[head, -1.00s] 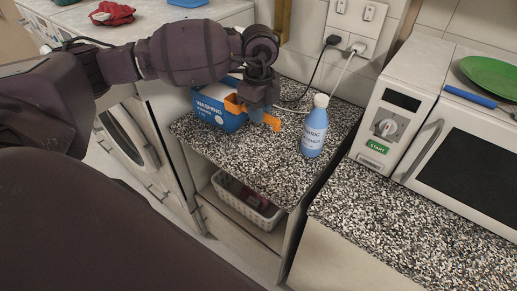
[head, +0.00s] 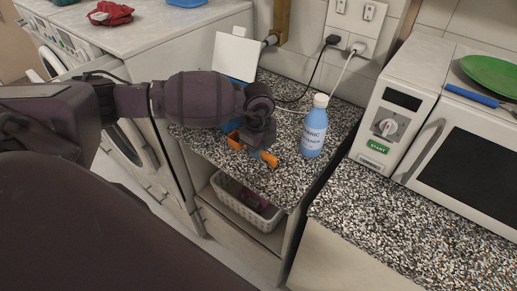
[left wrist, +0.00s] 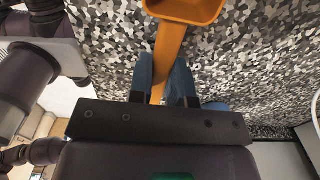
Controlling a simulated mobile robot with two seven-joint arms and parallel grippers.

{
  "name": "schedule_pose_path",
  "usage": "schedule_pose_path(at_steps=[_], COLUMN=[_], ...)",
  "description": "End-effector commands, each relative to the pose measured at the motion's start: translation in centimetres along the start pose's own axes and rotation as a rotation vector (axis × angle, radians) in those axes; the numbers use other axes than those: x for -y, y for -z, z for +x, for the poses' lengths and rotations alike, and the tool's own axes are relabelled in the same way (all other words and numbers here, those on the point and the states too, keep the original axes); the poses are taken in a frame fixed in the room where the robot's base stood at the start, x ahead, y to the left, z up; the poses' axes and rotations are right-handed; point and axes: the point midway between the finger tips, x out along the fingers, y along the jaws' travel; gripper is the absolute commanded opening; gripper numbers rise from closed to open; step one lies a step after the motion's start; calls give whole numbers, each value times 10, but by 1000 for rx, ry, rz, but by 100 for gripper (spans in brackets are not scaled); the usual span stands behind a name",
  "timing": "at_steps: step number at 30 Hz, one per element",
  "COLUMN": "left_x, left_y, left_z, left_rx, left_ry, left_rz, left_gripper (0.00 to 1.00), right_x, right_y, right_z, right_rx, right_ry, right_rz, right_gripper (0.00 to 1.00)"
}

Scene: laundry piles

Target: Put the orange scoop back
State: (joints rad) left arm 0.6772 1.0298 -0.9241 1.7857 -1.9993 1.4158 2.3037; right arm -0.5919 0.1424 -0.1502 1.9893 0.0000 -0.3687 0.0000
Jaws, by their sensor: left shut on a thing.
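My left gripper (head: 257,148) is shut on the handle of the orange scoop (head: 235,141), low over the speckled counter. The scoop's bowl points left and the handle end sticks out to the right. In the left wrist view the handle (left wrist: 170,45) passes between the fingers (left wrist: 163,75), with the bowl at the top edge. The washing powder box stands behind my left forearm, which hides most of it. Its raised white lid (head: 236,56) shows above the arm. My right gripper is not in view.
A blue bottle with a white cap (head: 314,130) stands on the counter (head: 290,179), right of the scoop. Cords run to the wall socket behind. A microwave (head: 450,150) stands at the right. A white basket (head: 240,205) sits on the shelf below.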

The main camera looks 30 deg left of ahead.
Motion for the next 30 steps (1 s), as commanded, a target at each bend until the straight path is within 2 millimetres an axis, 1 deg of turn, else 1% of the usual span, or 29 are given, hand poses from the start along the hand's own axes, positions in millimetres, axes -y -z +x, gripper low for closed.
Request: schedule_pose_path(at_steps=[11, 12, 17, 25, 28, 30], left_x=[0, 0, 0, 0, 1, 1], left_y=[0, 0, 0, 0, 0, -1], left_z=[4, 4, 3, 3, -2, -9], left_rx=[0, 0, 0, 0, 1, 1], left_ry=[1, 1, 2, 2, 2, 3], left_rz=[0, 0, 0, 0, 0, 0], left_gripper=[0, 20, 44, 44, 44, 44], right_x=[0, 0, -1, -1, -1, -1], right_y=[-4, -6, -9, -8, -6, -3], right_z=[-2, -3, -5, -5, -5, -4], right_rx=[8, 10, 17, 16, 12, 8], right_ry=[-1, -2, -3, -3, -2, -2], right_rz=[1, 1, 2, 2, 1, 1], right_gripper=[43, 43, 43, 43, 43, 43])
